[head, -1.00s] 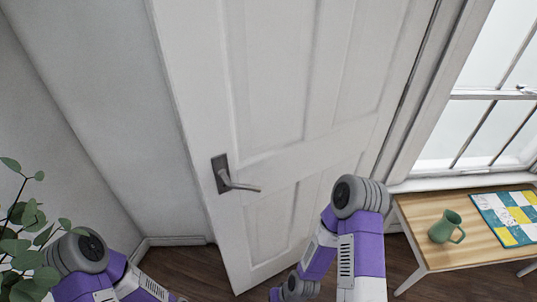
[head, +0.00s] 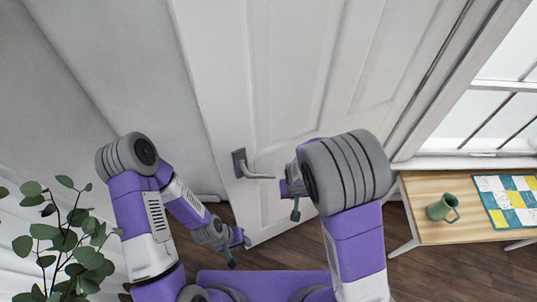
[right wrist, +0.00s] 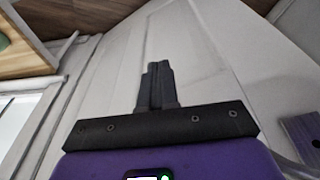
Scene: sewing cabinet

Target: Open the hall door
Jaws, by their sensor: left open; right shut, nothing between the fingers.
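The white panelled hall door (head: 285,75) stands ajar in the head view, its lower free corner out from the wall's baseboard. Its grey lever handle (head: 250,166) points right and looks level. My right gripper (head: 294,212) is just right of the lever, apart from it, partly hidden by its own arm. In the right wrist view its fingers (right wrist: 155,85) are shut and empty in front of the door face (right wrist: 205,60). My left gripper (head: 238,252) is open and empty, low by the door's free edge.
A leafy plant (head: 62,240) stands at the lower left. A wooden table (head: 425,190) with a green mug (head: 442,207) and a patterned cloth (head: 507,203) stands right of the door, under a window (head: 480,120). Bare wooden floor (head: 400,268) shows between door and table.

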